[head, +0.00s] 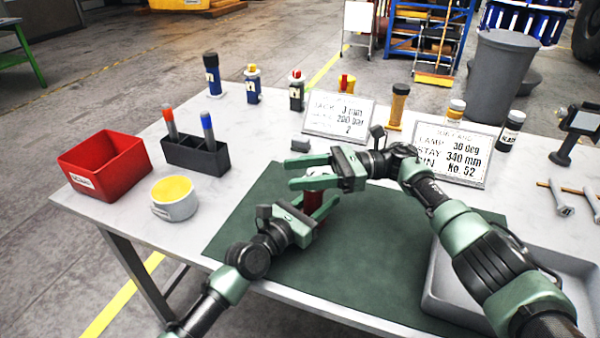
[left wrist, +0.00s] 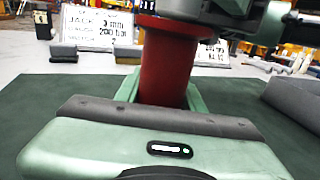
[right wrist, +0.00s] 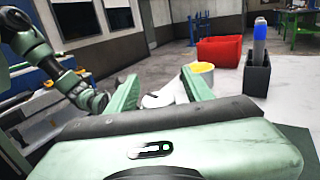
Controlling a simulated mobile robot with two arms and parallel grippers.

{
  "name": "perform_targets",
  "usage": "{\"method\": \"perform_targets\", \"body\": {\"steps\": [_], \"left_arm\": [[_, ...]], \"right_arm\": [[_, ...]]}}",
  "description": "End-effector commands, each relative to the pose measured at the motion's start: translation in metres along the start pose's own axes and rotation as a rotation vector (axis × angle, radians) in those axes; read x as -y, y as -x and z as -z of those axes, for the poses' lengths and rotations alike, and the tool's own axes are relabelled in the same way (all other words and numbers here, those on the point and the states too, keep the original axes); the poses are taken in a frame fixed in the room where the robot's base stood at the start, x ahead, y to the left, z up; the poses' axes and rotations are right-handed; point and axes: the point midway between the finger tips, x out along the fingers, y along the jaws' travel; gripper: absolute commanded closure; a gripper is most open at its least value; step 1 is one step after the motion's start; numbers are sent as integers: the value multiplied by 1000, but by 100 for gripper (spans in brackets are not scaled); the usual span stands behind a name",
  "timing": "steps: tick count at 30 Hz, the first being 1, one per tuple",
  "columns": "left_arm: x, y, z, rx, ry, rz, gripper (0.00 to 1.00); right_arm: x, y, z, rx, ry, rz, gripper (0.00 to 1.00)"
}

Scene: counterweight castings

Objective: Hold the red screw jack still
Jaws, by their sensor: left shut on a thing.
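The red screw jack (left wrist: 166,65) stands upright on the dark green mat (head: 250,228). My left gripper (head: 319,203) is shut on its body, with a finger on either side in the left wrist view. In the head view only a little of the jack (head: 315,186) shows, as my grippers cover much of it. My right gripper (head: 289,173) is open at the height of the jack's top, its fingers pointing left. The right wrist view shows its fingers apart with nothing gripped between them. The jack's top is hidden in the left wrist view.
A red bin (head: 105,168), a yellow-filled mug (head: 174,205) and a black marker holder (head: 195,156) stand left. Two sign cards (head: 338,117) (head: 455,153) and several bottles stand behind. A grey tray (head: 432,290) lies right. The mat's front left is clear.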

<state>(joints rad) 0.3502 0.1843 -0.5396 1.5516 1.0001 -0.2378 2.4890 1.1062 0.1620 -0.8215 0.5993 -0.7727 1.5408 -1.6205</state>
Motion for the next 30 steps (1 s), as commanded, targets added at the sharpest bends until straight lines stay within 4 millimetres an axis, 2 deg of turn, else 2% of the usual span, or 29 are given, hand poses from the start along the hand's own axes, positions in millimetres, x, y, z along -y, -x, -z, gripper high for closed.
{"method": "perform_targets", "body": {"steps": [8, 17, 24, 30], "left_arm": [[1, 0, 2, -3, 4, 2, 100], [0, 0, 2, -3, 4, 1, 100], [0, 0, 2, -3, 4, 1, 100], [0, 0, 2, -3, 4, 0, 100]], "right_arm": [[0, 6, 0, -1, -1, -1, 49], [1, 53, 0, -1, -2, 2, 49], [1, 69, 0, -2, -1, 1, 49], [0, 74, 0, -1, 0, 0, 49]]}}
